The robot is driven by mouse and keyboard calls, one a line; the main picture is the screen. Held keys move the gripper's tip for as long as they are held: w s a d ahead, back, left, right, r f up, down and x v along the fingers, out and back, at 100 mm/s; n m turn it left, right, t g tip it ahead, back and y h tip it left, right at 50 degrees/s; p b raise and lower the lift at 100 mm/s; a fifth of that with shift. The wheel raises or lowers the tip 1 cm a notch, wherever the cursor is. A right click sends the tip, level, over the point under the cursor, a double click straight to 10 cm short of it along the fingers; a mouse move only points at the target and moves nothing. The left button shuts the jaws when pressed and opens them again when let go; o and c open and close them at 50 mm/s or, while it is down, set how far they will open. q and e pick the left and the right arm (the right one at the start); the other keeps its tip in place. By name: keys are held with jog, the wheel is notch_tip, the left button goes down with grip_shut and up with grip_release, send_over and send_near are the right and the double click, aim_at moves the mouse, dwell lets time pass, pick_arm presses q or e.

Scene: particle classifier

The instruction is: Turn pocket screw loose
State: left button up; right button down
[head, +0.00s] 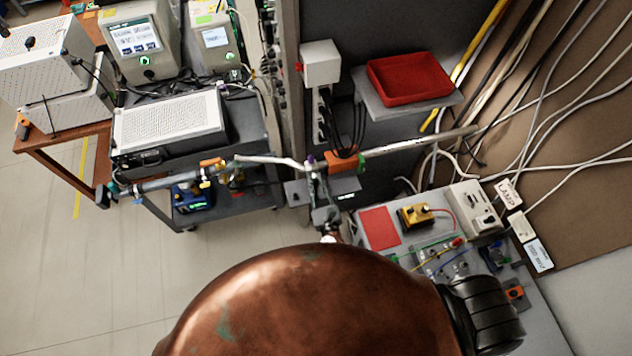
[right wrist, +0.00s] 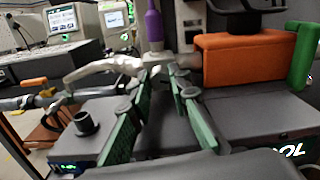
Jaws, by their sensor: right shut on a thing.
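My right gripper (head: 316,172) is upright at the middle of the head view, below a pale metal joint (head: 268,160) in a long horizontal tube line. In the right wrist view its two green-padded fingers (right wrist: 160,84) run forward and close in on a small grey part at that joint (right wrist: 125,64). The fingers are shut on this part, which is mostly hidden between the tips. I cannot tell clearly whether it is the pocket screw. A purple upright piece (right wrist: 154,26) stands just behind the fingertips. My left gripper is not in view.
An orange block (right wrist: 240,58) with a green end (right wrist: 303,55) sits close right of the fingers. A red tray (head: 410,78) is on a shelf behind. A grey instrument box (head: 170,122) stands left. Cables hang at right. Open floor lies at lower left.

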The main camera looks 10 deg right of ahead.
jog(key=c, duration=1.8)
grip_release()
jog(key=s, duration=1.2)
jog(key=shift+d+f, duration=0.1)
jog(key=shift+c, duration=0.4)
